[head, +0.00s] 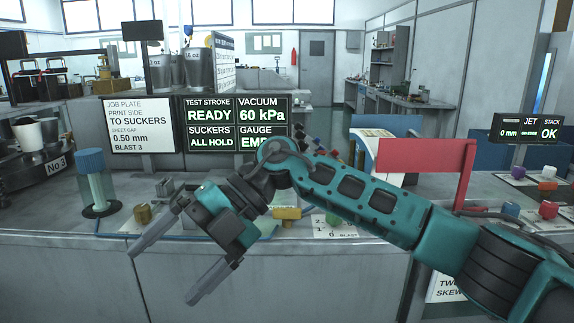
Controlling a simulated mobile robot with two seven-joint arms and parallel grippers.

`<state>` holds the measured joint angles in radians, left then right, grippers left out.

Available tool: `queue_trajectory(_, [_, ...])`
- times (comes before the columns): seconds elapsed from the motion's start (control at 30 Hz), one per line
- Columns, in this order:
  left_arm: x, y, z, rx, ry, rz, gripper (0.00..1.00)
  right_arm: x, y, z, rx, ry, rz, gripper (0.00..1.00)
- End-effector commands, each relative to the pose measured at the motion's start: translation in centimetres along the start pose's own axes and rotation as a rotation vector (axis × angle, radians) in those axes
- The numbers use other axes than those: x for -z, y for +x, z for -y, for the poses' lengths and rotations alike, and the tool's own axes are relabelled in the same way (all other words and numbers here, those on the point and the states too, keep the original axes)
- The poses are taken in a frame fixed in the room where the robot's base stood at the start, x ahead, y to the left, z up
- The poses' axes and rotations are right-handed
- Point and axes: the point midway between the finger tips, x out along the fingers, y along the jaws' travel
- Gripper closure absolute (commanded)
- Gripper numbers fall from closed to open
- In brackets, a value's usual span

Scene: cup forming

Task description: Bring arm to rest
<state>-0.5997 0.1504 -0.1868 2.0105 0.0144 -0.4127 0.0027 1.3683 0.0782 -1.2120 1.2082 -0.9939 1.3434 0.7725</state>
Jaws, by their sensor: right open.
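My right arm, teal and black, comes in from the right and reaches across the front of the bench. My right gripper (172,262) hangs at its end with its two grey fingers spread wide and nothing between them. The fingers point down and left, in front of the bench's grey front panel. My left gripper is not in view.
A red panel (425,156) stands behind the arm. Coloured knobs (548,209) lie at the right.

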Motion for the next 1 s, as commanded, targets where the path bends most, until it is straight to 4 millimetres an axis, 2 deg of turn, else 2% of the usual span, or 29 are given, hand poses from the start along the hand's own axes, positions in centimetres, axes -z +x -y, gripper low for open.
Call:
queue_trajectory(0.07, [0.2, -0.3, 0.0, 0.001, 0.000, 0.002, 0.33, 0.7, 1.4, -1.1, -0.209, 0.007, -0.042, 0.08])
queue_trajectory(0.17, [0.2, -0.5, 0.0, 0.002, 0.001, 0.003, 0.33, 1.0, 1.8, -2.5, -0.460, 0.032, -0.055, 0.08])
queue_trajectory(0.33, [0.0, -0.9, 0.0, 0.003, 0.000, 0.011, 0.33, 0.5, 0.2, -3.2, -0.868, 0.139, -0.009, 0.08])
queue_trajectory(0.47, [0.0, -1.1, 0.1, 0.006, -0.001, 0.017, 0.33, -0.7, -2.2, -1.6, -1.147, 0.272, 0.077, 0.08])
queue_trajectory(0.57, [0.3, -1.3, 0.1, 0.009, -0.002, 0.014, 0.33, -1.8, -4.1, 1.1, -1.334, 0.403, 0.170, 0.08])
queue_trajectory(0.67, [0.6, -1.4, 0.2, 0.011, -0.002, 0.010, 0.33, -2.8, -5.7, 5.2, -1.493, 0.556, 0.283, 0.08])
queue_trajectory(0.77, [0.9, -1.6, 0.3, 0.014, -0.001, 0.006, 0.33, -3.3, -6.7, 10.3, -1.617, 0.729, 0.411, 0.08])
queue_trajectory(0.87, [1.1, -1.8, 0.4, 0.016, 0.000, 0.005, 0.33, -3.0, -7.0, 16.3, -1.706, 0.921, 0.550, 0.08])
queue_trajectory(1.0, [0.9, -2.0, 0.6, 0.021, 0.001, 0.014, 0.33, -0.8, -6.2, 25.2, -1.763, 1.211, 0.752, 0.08])
